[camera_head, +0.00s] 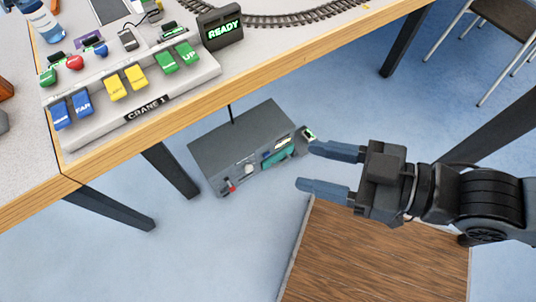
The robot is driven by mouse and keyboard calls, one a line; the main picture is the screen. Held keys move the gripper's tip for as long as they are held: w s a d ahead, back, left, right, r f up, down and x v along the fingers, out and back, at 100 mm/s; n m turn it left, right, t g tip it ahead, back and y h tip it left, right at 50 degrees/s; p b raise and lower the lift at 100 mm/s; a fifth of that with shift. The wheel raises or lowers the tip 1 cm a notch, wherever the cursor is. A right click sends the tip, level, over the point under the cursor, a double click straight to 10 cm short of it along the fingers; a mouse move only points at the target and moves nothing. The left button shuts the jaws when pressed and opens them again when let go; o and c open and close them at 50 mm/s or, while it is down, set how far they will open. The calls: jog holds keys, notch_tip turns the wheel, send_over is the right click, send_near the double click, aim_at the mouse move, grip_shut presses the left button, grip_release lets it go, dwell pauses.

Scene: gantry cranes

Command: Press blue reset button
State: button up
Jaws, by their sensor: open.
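The CRANE 1 control console (190,92) stands on the table at the upper left. A small round blue button (100,50) is on its back row, to the right of a red button (75,62) and a green button (48,77). I cannot read a reset label on it. Two larger blue keys (83,104) are at the console's front left, one marked FAR. My gripper (306,166) is open and empty, its fingers pointing left. In the picture it is right of and below the console, beyond the table edge, well apart from the blue button.
Yellow keys (125,83), green keys (178,58) and a READY display (221,29) are also on the console. The table's wooden edge (270,72) runs between console and gripper. A grey box (225,150) is below, left of my fingers. A chair (505,25) stands upper right.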

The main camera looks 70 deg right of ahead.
grip_shut()
dwell(1.4)
